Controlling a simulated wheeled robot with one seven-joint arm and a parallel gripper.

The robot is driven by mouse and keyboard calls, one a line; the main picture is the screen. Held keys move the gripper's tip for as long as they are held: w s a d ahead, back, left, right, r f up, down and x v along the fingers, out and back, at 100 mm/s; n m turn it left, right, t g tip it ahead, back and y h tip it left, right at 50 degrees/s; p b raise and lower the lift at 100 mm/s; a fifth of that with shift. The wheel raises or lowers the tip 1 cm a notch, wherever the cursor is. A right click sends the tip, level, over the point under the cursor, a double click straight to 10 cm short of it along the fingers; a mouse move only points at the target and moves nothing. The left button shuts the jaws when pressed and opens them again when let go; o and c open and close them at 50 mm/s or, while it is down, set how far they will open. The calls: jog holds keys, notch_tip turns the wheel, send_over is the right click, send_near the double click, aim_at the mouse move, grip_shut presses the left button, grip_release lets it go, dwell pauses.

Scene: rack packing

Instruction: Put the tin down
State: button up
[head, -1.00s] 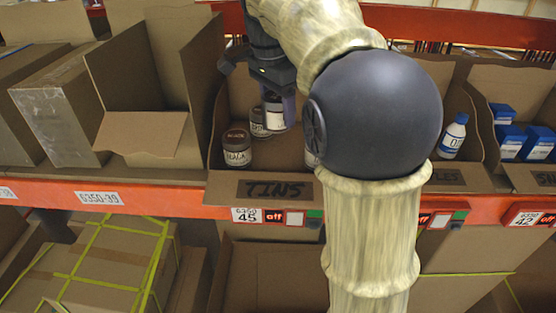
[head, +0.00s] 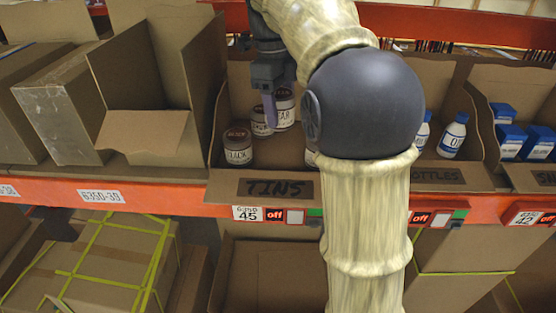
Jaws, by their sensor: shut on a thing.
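My gripper (head: 269,108) is inside the cardboard bin marked TINS (head: 275,187), in the upper part of the head view. It is shut on a dark-lidded tin with a white label (head: 285,113), which stands upright just right of the visible finger. The finger hides part of this tin. I cannot tell whether its base touches the bin floor. A second tin (head: 260,123) stands close on the left, partly behind the finger. A third tin (head: 237,149) stands nearer the front left of the bin.
The bin's left wall (head: 217,125) rises beside the tins. An empty open carton (head: 142,131) stands to the left. White bottles with blue caps (head: 452,136) fill part of the bin at right, and blue boxes (head: 510,141) stand beyond. My arm covers the tin bin's right side.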

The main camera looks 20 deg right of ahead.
jog(key=shift+f, duration=0.1)
jog(key=shift+f+p, duration=0.3)
jog(key=shift+f, duration=2.55)
jog(key=shift+f+p, duration=0.45)
jog(key=shift+f, duration=1.6)
jog(key=shift+f, duration=0.2)
jog(key=o, duration=1)
jog(key=shift+o, duration=0.2)
